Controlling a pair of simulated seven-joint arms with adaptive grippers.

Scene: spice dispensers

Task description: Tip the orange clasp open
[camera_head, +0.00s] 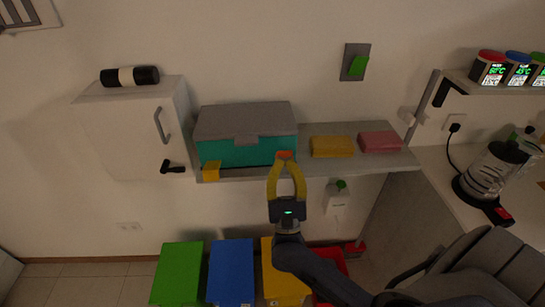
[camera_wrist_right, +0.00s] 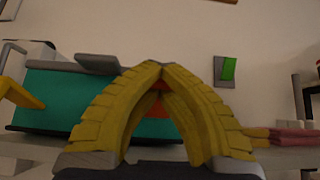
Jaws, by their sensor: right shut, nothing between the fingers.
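A teal box (camera_head: 245,151) with a shut grey lid (camera_head: 245,120) stands on the shelf. The orange clasp (camera_head: 285,155) is at the front right of the box, at my right fingertips. In the right wrist view, orange (camera_wrist_right: 158,109) shows through the gap between my fingers, and the rest is hidden behind them. I cannot tell whether they touch it. A yellow-orange piece (camera_head: 211,170) sticks out at the box's front left; it also shows in the wrist view (camera_wrist_right: 20,95). My right gripper (camera_head: 286,161) is shut with its yellow tips together, holding nothing. My left gripper is out of view.
A yellow block (camera_head: 332,146) and a pink block (camera_head: 379,142) lie on the shelf right of the box. A white cabinet (camera_head: 130,130) stands at left. Coloured bins, including a blue one (camera_head: 231,272), stand below. A glass kettle (camera_head: 487,172) is at far right.

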